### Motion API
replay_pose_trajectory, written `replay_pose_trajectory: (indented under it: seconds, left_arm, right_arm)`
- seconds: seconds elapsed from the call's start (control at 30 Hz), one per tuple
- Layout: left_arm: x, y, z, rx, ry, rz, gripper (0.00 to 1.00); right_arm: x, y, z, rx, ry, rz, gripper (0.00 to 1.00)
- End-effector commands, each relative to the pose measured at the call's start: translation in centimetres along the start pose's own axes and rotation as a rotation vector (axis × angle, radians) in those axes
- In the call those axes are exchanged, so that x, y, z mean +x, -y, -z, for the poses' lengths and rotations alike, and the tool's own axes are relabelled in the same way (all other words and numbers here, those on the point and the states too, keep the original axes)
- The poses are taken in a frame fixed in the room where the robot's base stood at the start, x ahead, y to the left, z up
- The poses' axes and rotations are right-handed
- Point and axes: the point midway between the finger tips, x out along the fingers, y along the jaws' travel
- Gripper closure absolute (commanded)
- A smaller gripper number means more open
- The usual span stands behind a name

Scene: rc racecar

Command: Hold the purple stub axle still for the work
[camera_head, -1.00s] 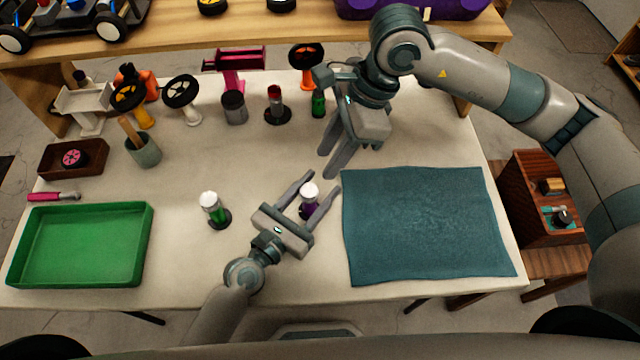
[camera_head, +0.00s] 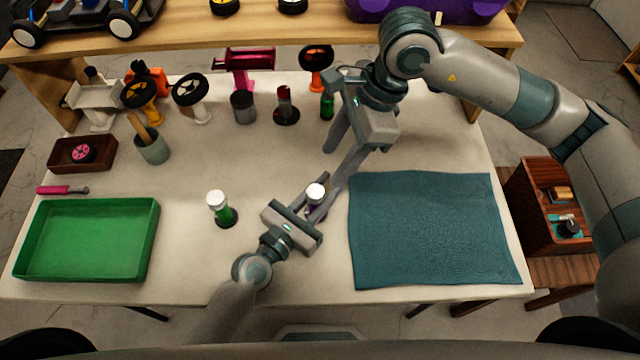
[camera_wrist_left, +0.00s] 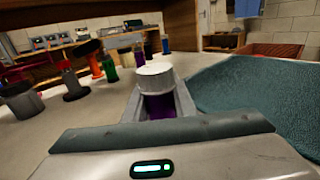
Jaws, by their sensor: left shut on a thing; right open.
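The purple stub axle (camera_head: 316,205) stands upright on the table with a white cap on top. It also shows in the left wrist view (camera_wrist_left: 161,105), purple under its white top. My left gripper (camera_head: 320,196) is shut on it, one finger on each side. Fingers and cap hide much of its body. My right gripper (camera_head: 338,168) is open and empty, above the table just behind the axle, fingers pointing down. Whether its nearer finger touches the left gripper or the axle cannot be told.
A green part with a white cap (camera_head: 220,208) stands left of the left gripper. A green tray (camera_head: 85,278) is at the left and a teal mat (camera_head: 435,230) at the right. Several wheels and parts, including a grey cup (camera_head: 243,106), line the back.

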Motion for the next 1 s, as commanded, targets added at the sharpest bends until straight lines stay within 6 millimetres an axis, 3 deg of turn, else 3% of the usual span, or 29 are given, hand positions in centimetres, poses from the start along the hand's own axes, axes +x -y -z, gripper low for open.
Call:
replay_pose_trajectory:
  seconds: [0.27, 1.0]
  left_arm:
    - [0.0, 0.0, 0.0, 0.0, 0.0, 0.0, 1.0]
    - [0.0, 0.0, 0.0, 0.0, 0.0, 0.0, 1.0]
  right_arm:
    - [-0.1, 0.0, -0.9, -0.282, -0.032, -0.016, 0.53]
    - [-0.8, 0.1, -3.8, -1.51, -0.149, -0.185, 0.53]
